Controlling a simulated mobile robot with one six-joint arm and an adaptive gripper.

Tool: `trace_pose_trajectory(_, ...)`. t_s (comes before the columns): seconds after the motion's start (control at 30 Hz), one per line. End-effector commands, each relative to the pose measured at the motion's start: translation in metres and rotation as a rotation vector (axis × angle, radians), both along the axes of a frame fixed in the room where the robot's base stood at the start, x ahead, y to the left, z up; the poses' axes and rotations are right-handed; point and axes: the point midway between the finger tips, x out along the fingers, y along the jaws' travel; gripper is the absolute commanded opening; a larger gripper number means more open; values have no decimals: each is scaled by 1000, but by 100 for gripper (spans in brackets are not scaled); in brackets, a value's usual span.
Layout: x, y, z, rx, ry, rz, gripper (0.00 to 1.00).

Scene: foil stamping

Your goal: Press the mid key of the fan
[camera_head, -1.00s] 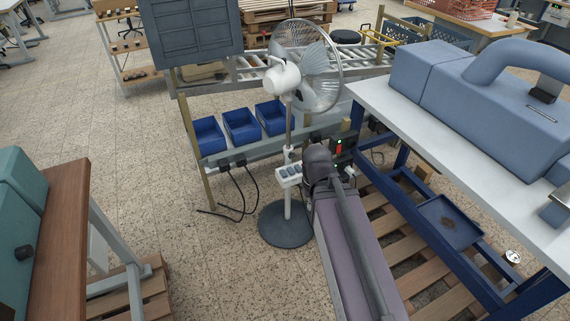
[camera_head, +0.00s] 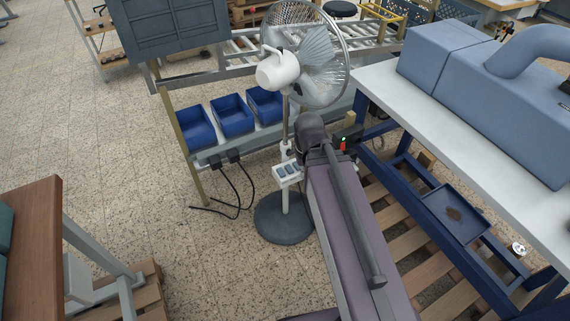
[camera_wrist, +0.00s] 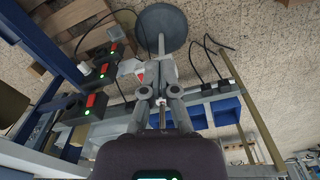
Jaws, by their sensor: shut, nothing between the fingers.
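The fan stands upright on a round dark base (camera_head: 285,217) in the head view, with a white motor housing (camera_head: 278,70) and a wire cage. A white key panel (camera_head: 287,172) with dark keys sits on its pole; the mid key (camera_head: 286,170) is small there. In the wrist view the fan base (camera_wrist: 163,27) shows at the top. My gripper (camera_wrist: 160,62) is shut and empty, its fingers in line with the fan pole. The fingers hide the keys in that view, so I cannot tell whether they touch. The gripper is not clear in the head view.
Blue bins (camera_head: 232,115) stand on a rail left of the fan, with black cables hanging below. A white-topped table (camera_head: 440,120) with a blue frame is at the right. Sockets with red switches (camera_wrist: 96,103) show in the wrist view.

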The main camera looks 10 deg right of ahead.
Motion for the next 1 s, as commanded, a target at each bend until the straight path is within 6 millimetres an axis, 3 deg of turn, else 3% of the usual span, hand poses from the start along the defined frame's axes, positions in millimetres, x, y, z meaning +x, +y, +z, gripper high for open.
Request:
trace_pose_trajectory(0.63, 3, 0, -4, -6, -2, -3, 0)
trace_pose_trajectory(0.87, 24, -5, -27, -55, -20, -27, 0)
trace_pose_trajectory(1.0, 47, -12, -50, -114, -44, -57, 0)
